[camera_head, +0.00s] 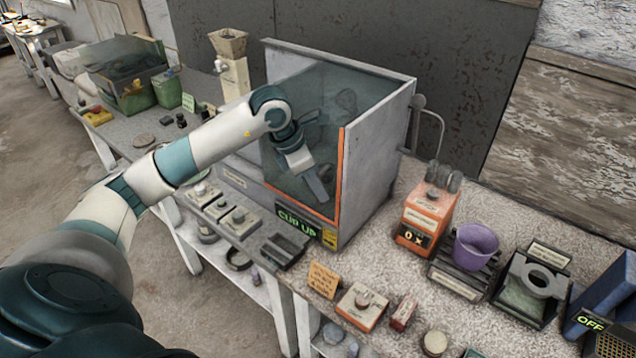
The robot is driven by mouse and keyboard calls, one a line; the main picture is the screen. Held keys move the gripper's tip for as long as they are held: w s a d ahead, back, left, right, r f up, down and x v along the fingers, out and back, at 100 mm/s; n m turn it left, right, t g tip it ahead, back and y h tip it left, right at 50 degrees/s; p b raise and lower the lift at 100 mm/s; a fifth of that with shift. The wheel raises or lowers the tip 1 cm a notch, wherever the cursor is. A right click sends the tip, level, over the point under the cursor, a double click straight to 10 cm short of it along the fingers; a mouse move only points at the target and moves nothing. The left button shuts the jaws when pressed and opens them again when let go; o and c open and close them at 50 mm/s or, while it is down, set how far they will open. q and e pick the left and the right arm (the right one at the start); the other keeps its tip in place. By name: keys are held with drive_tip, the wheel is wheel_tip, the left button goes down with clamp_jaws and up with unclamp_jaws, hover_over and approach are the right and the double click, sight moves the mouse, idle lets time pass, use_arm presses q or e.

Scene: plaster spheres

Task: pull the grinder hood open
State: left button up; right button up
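The grinder hood is a grey box (378,150) with a dark tinted see-through front and top panel (335,92) and orange trim (340,185) along its right and lower front edges. A green-lettered "CUP UP" sign (297,222) sits below it. My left arm reaches across from the left, and my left gripper (322,188) points down and right at the hood's front, near the lower orange edge. I cannot tell whether it touches the panel, or whether its fingers are apart. The inside of the hood is dim. My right gripper is not in view.
Right of the hood are an orange box with a display (426,215), a purple cup (475,246) on a ribbed stand, and a black-framed ring fixture (538,285). A control strip (225,208) runs along the front left. A beige grinder (231,65) and a green bin (133,95) stand behind.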

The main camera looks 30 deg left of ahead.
use_arm(q)
drive_tip(key=shift+f, duration=0.2)
clamp_jaws()
